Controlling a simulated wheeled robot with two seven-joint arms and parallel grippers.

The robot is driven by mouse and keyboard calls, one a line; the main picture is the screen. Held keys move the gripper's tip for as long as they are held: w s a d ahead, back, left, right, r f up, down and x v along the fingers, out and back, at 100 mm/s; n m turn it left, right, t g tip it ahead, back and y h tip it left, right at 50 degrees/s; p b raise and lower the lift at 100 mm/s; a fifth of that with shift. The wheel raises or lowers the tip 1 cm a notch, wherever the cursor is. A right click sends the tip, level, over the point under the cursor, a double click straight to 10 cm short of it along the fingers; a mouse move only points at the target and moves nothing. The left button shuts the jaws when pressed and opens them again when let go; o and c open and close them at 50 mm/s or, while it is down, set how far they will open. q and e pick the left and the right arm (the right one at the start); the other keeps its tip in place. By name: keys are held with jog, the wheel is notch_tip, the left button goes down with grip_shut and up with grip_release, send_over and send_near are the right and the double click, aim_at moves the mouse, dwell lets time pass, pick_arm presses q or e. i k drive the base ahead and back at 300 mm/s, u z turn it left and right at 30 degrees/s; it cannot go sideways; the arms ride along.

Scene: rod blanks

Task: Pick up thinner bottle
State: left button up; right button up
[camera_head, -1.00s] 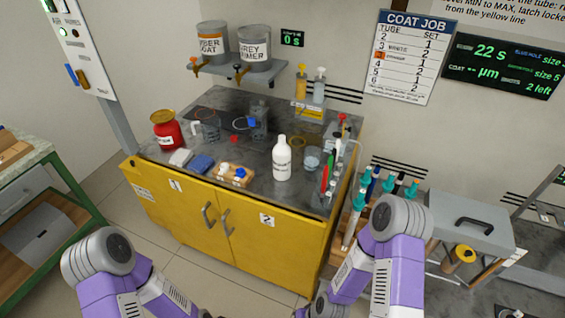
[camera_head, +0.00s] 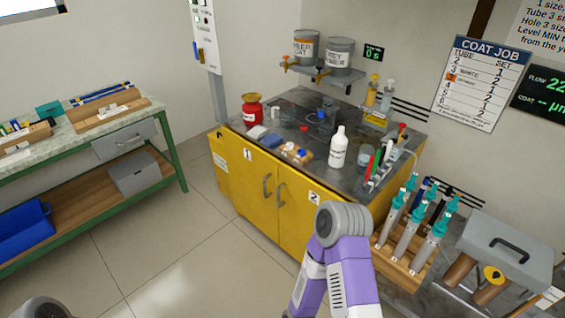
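A white bottle (camera_head: 338,148) with a narrow neck stands upright near the front edge of the yellow cabinet's dark top (camera_head: 290,117). Its label is too small to read, but it looks like the thinner bottle. Nothing holds it. My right arm shows in front of the cabinet as a grey joint and purple links, with its gripper out of view. Only a grey joint of my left arm shows at the lower left corner, and its gripper is out of view too.
A red container (camera_head: 252,112), a blue pad (camera_head: 271,140) and a small wooden tray (camera_head: 297,153) share the cabinet top. Green and red upright items (camera_head: 372,165) stand right of the bottle. A rack of teal-capped tubes (camera_head: 404,262) is at right. Floor (camera_head: 170,240) at left is clear.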

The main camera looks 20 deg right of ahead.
aim_at(340, 141)
jog(key=z, duration=0.15)
jog(key=k, duration=0.25)
jog(key=u, duration=0.65)
jog(key=i, duration=1.5)
jog(key=z, duration=1.1)
